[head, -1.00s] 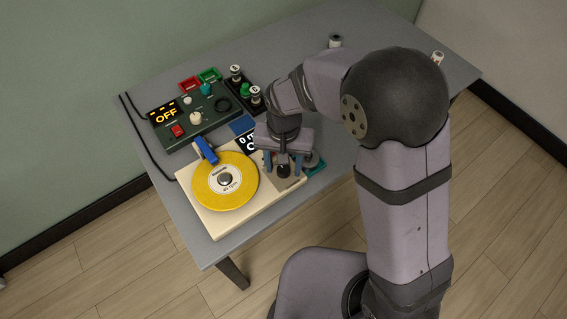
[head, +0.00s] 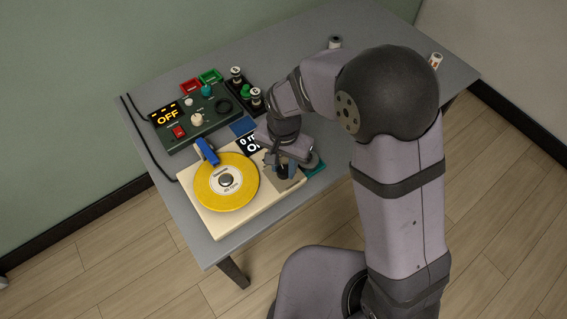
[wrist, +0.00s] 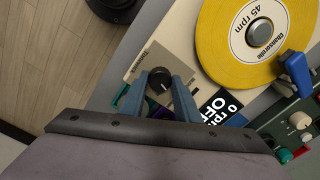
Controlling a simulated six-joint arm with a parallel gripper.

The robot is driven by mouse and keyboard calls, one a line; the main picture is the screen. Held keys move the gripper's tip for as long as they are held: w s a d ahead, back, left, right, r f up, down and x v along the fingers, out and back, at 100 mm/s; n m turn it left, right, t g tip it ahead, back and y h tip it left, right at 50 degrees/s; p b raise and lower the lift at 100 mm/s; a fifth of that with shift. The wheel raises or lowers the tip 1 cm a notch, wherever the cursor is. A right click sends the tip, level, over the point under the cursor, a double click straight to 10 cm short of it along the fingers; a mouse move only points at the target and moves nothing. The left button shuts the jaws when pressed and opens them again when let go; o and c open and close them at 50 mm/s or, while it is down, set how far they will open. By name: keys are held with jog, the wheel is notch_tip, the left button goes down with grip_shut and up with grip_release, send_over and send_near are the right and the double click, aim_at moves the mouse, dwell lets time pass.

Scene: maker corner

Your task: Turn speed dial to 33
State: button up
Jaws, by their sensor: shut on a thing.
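The black speed dial (wrist: 159,80) sits on a grey plate (wrist: 141,66) on the cream turntable base (head: 211,221). My gripper (wrist: 159,88) is shut on the dial, with one blue-grey finger on each side of it. In the head view my gripper (head: 283,170) is over the right part of the base and hides most of the dial. A yellow record labelled 45 rpm (wrist: 243,38) lies on the platter; it also shows in the head view (head: 209,192). A small display (wrist: 222,108) beside the dial reads 0 and OFF, partly hidden by my gripper.
A blue tonearm piece (head: 207,151) stands at the record's back edge. Behind the turntable is a dark green control box (head: 215,127) with knobs and an OFF display (head: 167,116). The table's right side is mostly clear.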

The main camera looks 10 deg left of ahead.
aim_at(284, 170)
jog(key=m+p, duration=0.1)
jog(key=m, duration=0.3)
jog(key=shift+r, duration=0.15)
jog(key=shift+w+m+p, duration=0.1)
jog(key=shift+m+p, duration=0.65)
jog(key=shift+m, duration=1.45)
jog(key=o, duration=1)
jog(key=shift+o, duration=0.2)
jog(key=shift+r+b, duration=0.5)
jog(key=shift+r, duration=3.1)
